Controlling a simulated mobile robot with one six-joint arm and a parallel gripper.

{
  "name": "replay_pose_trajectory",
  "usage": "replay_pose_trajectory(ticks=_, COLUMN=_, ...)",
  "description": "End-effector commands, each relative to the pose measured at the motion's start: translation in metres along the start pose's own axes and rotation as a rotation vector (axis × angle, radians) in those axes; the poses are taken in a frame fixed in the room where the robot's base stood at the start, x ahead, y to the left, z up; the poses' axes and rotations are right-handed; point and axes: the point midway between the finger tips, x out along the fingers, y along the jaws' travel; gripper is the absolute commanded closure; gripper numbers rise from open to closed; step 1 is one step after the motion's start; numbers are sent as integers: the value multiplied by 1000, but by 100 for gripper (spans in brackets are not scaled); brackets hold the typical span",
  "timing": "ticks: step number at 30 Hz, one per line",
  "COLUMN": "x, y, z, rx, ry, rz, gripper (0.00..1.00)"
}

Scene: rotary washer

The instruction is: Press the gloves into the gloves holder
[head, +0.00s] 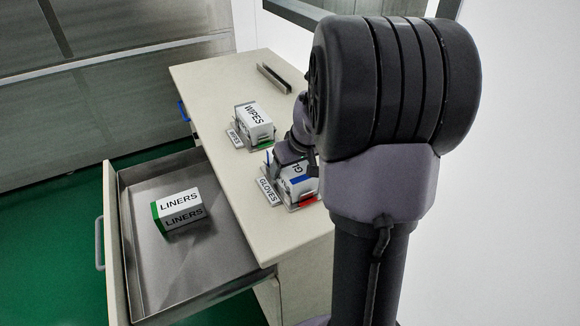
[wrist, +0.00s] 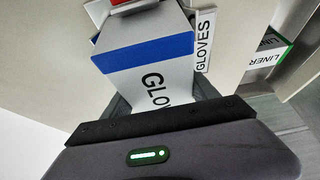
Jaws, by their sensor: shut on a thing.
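The gloves (head: 299,184) are a white box with a blue band and "GLO" lettering, at the gloves holder on the counter. The box also shows large in the wrist view (wrist: 150,62). The gloves holder (head: 268,191) has a "GLOVES" label on its left side and a red part at its front right. Its label also shows in the wrist view (wrist: 204,42). My gripper (head: 287,160) is shut on the gloves box at the holder. The arm covers part of the box, and I cannot tell how deep it sits.
A white "WIPES" box (head: 254,120) stands in its labelled holder further back on the counter (head: 205,80). A grey channel (head: 274,78) lies at the back. An open drawer (head: 133,250) on the left holds a "LINERS" box (head: 180,211). A wall is on the right.

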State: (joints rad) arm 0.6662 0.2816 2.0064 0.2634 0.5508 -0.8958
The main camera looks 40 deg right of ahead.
Motion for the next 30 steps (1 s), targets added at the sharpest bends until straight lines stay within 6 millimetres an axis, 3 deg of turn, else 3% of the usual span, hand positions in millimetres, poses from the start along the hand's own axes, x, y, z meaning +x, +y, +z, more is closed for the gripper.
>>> replay_pose_trajectory(ticks=8, x=1, y=0, z=0, rx=0, ry=0, rz=0, gripper=95)
replay_pose_trajectory(ticks=9, x=1, y=0, z=0, rx=0, ry=0, rz=0, gripper=30)
replay_pose_trajectory(ticks=13, x=1, y=0, z=0, rx=0, ry=0, rz=0, gripper=7)
replay_pose_trajectory(ticks=23, x=-3, y=0, z=0, rx=0, ry=0, rz=0, gripper=7)
replay_pose_trajectory(ticks=26, x=-19, y=0, z=-2, rx=-1, ry=2, rz=1, gripper=7)
replay_pose_trajectory(ticks=30, x=-60, y=1, z=-3, rx=0, ry=3, rz=2, gripper=7)
